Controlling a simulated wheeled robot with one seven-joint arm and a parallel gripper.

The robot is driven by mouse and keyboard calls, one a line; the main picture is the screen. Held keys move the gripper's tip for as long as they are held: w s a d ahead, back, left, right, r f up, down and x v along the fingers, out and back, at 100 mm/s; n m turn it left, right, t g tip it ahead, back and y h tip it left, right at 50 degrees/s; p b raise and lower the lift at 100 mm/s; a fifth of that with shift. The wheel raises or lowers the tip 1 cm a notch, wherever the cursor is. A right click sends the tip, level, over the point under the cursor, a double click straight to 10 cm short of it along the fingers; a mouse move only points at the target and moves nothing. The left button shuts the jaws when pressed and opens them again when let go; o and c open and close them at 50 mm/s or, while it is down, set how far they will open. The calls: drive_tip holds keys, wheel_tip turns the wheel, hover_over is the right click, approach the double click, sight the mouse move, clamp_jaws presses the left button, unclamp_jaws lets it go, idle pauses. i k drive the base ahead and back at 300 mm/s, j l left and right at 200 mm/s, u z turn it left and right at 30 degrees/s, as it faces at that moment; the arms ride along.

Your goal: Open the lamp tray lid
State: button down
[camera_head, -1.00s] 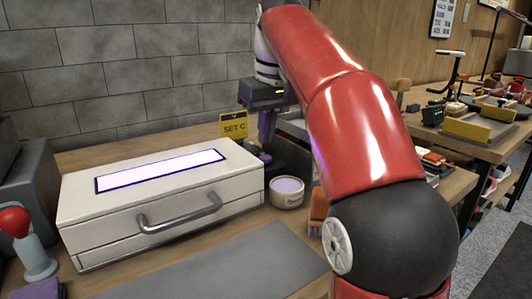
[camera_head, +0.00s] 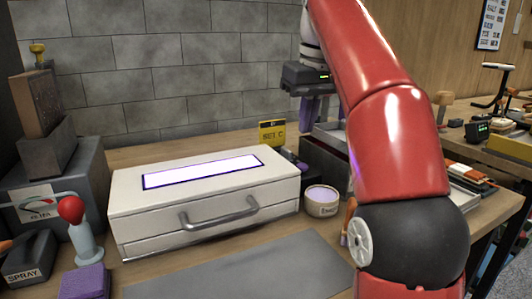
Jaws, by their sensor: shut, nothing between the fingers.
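The lamp tray is a white box (camera_head: 150,221) on the bench, left of centre. Its lid has a glowing, purple-edged panel (camera_head: 205,171) on top and lies flat, closed on the box. A grey bar handle (camera_head: 220,212) is on the front. My gripper (camera_head: 318,110) hangs from my red arm behind and to the right of the box, above the bench and apart from the handle. Its fingers point down and look shut and empty; the arm partly hides them.
A yellow SET C sign (camera_head: 272,133) and a small round tub (camera_head: 321,201) stand right of the box. A red-knobbed lever (camera_head: 71,210), a spray bottle (camera_head: 28,262) and a purple block (camera_head: 85,283) are at left. A bare grey mat (camera_head: 245,270) lies in front.

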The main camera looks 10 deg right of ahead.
sight(195, 194)
drive_tip(key=k, duration=0.95)
